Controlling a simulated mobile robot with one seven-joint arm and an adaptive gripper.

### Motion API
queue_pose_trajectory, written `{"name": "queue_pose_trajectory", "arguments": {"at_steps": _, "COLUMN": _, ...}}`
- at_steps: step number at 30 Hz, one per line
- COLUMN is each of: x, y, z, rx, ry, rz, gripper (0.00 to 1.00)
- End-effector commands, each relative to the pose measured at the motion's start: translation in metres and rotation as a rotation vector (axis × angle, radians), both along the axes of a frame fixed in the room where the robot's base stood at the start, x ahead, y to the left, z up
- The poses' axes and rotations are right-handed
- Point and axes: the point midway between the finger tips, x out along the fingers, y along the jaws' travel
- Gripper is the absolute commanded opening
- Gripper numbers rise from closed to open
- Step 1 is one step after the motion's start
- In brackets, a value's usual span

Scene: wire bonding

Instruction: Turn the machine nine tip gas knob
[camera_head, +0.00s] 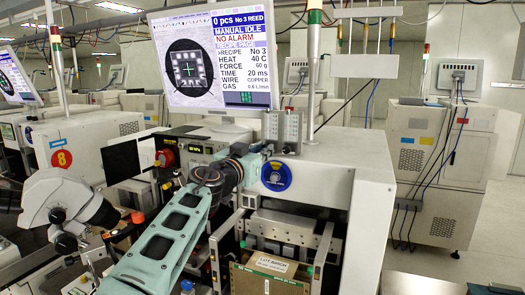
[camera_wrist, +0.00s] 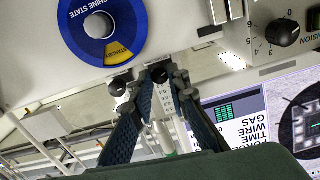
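The front machine (camera_head: 335,160) fills the middle of the head view; I see no number on it. Two clear flow tubes (camera_head: 290,128) stand on its front under the screen. In the wrist view a small black knob (camera_wrist: 158,74) lies between my fingertips, and a second black knob (camera_wrist: 120,86) lies outside them to the left. I cannot read a label on either knob. My gripper (camera_wrist: 162,76) has its two fingers apart, one on each side of the first knob. Whether they touch it is unclear. In the head view my gripper (camera_head: 260,152) is at the machine front by the tubes.
A blue machine state dial (camera_head: 276,175) is close by, and its pointer window shows standby in the wrist view (camera_wrist: 103,25). A black numbered knob (camera_wrist: 283,32) is at the right. The screen (camera_head: 215,60) hangs above. A machine with a red 8 (camera_head: 61,158) stands left.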

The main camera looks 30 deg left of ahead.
Motion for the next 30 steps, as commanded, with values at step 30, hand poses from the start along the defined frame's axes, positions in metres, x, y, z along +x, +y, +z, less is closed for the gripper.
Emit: {"name": "queue_pose_trajectory", "arguments": {"at_steps": 30, "x": 0.0005, "y": -0.0006, "z": 0.0005, "rx": -0.275, "ry": -0.030, "rz": -0.001, "gripper": 0.00}}
